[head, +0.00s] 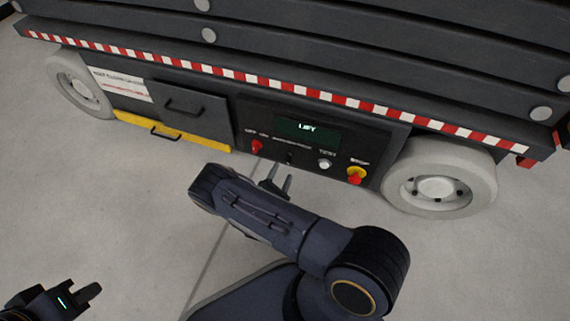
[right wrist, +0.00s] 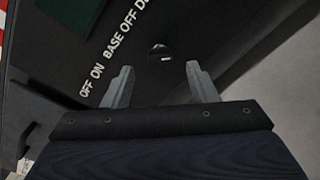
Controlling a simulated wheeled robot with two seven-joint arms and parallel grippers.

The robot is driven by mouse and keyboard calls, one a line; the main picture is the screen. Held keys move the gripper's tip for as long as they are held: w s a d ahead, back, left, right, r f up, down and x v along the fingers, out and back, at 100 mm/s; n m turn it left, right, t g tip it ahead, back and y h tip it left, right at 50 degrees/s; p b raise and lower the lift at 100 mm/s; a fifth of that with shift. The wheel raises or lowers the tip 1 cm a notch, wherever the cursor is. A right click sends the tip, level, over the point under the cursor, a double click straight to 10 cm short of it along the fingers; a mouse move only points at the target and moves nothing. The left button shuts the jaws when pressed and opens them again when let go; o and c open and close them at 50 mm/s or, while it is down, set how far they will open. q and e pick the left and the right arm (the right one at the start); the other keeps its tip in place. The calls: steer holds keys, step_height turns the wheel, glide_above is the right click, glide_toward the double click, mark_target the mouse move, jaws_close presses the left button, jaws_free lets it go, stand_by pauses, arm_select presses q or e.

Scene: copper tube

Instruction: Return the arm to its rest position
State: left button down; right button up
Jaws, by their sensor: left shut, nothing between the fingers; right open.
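My right arm reaches from the bottom of the head view toward the lift's control panel (head: 300,150). My right gripper (head: 277,183) is open and empty in front of the panel's lower edge. In the right wrist view its two fingers (right wrist: 161,88) stand apart, with a dark round knob or switch (right wrist: 160,53) on the panel beyond the gap. I cannot tell the exact distance to the panel. My left gripper (head: 92,291) is at the bottom left of the head view, shut and empty, over the floor.
The panel carries a screen reading LIFT (head: 308,131), a red switch (head: 257,147), a test button (head: 325,163) and a red stop button on yellow (head: 355,175). Pale wheels (head: 440,188) flank it. A yellow step (head: 170,131) is left. Grey floor (head: 130,210) is clear.

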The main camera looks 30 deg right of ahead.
steer(key=shift+v, duration=1)
steer(key=s+d+r+m+g+y, duration=0.1)
steer(key=s+d+r+m+g, duration=0.15)
steer(key=r+m+g, duration=0.35)
steer(key=s+d+r+m+g+y, duration=0.2)
steer(key=s+r+m+g, duration=0.15)
steer(key=r, duration=0.45)
steer(key=s+d+r+m+g+y, duration=0.1)
steer(key=s+d+r+m+g, duration=0.2)
steer(key=s+r+m+g, duration=0.25)
steer(key=s+a+r+m+t+y, duration=0.2)
steer(key=s+a+r+t+y, duration=0.4)
steer(key=r, duration=0.4)
steer(key=s+a+r+m+t+y, duration=0.2)
steer(key=s+a+r+t+y, duration=0.1)
steer(key=s+a+r+y, duration=0.45)
step_height(320, 180, up, 39)
steer(key=w+p, duration=0.1)
steer(key=p, duration=3.6)
steer(key=shift+d+f, duration=0.15)
steer(key=shift+f, duration=0.05)
steer(key=shift+w, duration=0.15)
